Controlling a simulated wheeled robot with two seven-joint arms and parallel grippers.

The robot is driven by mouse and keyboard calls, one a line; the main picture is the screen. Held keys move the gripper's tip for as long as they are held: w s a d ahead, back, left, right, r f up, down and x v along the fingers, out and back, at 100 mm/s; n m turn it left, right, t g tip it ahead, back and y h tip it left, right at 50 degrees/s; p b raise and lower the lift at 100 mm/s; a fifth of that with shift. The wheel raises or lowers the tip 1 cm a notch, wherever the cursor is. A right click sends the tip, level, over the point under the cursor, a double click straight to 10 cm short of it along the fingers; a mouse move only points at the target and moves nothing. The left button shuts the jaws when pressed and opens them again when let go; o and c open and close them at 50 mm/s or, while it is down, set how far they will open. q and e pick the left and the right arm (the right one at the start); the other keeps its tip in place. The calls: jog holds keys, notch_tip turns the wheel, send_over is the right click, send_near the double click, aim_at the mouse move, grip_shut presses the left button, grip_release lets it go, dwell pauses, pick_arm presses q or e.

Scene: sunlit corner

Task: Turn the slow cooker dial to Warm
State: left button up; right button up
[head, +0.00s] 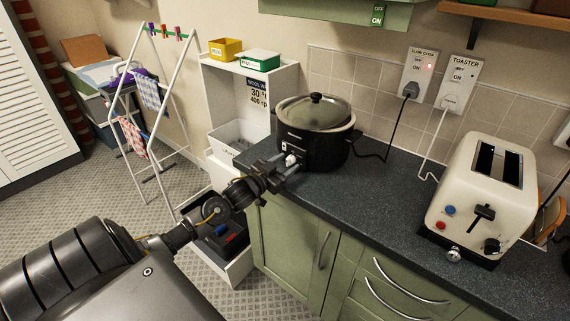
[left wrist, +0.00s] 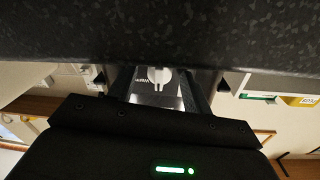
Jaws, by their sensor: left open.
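The black slow cooker (head: 318,146) with a glass lid (head: 315,111) stands on the dark worktop (head: 385,205). Its white dial (head: 291,160) is on the front panel, partly hidden by my left gripper in the head view. My left gripper (head: 285,166) is open at the front of the cooker. In the left wrist view the dial (left wrist: 159,75) shows between the two spread fingers, with a finger on each side. I cannot tell whether either finger touches it. The markings around the dial are too small to read, so its setting is unclear. My right gripper is not in view.
A cream toaster (head: 480,190) stands at the right. The slow cooker socket (head: 418,75) and toaster socket (head: 460,84) are on the tiled wall, with cables down to the worktop. The worktop between cooker and toaster is mostly clear. A drying rack (head: 160,110) stands left.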

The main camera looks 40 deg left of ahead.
pick_arm(q)
jog(key=shift+c, duration=1.1)
jog(key=c, duration=0.7)
jog(key=shift+c, duration=0.2)
jog(key=shift+m, duration=0.3)
jog(key=m+p, duration=0.1)
jog(key=m, duration=0.2)
jog(key=shift+r+m, duration=0.1)
jog(key=shift+m, duration=0.2)
jog(key=m, duration=0.5)
jog(key=shift+g, duration=0.3)
jog(key=shift+m, duration=0.3)
